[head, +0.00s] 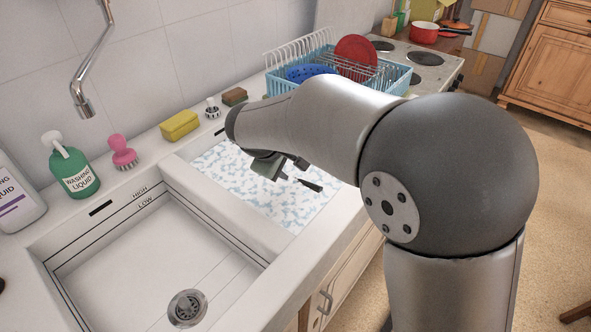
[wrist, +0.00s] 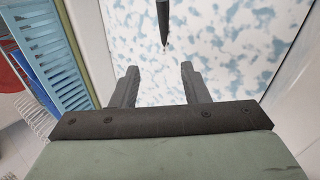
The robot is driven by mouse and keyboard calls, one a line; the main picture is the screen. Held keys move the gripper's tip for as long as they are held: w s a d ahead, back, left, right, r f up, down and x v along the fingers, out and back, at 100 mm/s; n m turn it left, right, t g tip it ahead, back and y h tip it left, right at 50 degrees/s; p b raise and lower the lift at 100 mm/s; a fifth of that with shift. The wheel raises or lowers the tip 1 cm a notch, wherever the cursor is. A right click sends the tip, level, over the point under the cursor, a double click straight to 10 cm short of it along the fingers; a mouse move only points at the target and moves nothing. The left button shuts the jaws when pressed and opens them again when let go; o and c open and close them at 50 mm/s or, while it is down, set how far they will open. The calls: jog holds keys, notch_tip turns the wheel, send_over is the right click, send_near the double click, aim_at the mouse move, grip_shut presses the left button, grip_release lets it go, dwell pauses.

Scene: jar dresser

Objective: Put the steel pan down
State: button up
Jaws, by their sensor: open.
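I see no whole steel pan. A dark, slim handle-like piece (head: 312,186) shows just right of my gripper, over the foamy water (head: 240,180) of the right-hand basin. It also shows in the wrist view (wrist: 163,20), ahead of the fingers and apart from them. Whether it belongs to the steel pan I cannot tell; any pan body is hidden. My gripper (head: 284,165) is above that basin, partly covered by my arm in the head view. In the wrist view its two fingers (wrist: 158,72) are apart with nothing between them.
The left basin (head: 150,262) is empty, with a drain. A blue dish rack (head: 285,84) with a red plate (head: 356,55) stands behind the foamy basin. Soap bottles, a pink brush (head: 123,152) and a yellow sponge (head: 180,126) line the back ledge. A red pot (head: 424,33) stands farther back.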

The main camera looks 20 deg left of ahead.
jog(key=s+d+m+g, duration=0.2)
jog(key=s+d+m, duration=0.2)
jog(key=d, duration=0.7)
jog(key=s+d+m+g, duration=0.2)
jog(key=s+d+m, duration=0.15)
jog(key=d, duration=0.75)
jog(key=s+d+f+m+g+y, duration=0.1)
jog(key=s+d+m, duration=0.2)
jog(key=s, duration=0.4)
jog(key=s+d+f+m+g+y, duration=0.1)
jog(key=s+d+f+m, duration=0.1)
jog(key=s+d, duration=0.4)
jog(key=shift+s+f+m, duration=0.2)
jog(key=shift+s+m, duration=0.65)
jog(key=shift+s, duration=0.4)
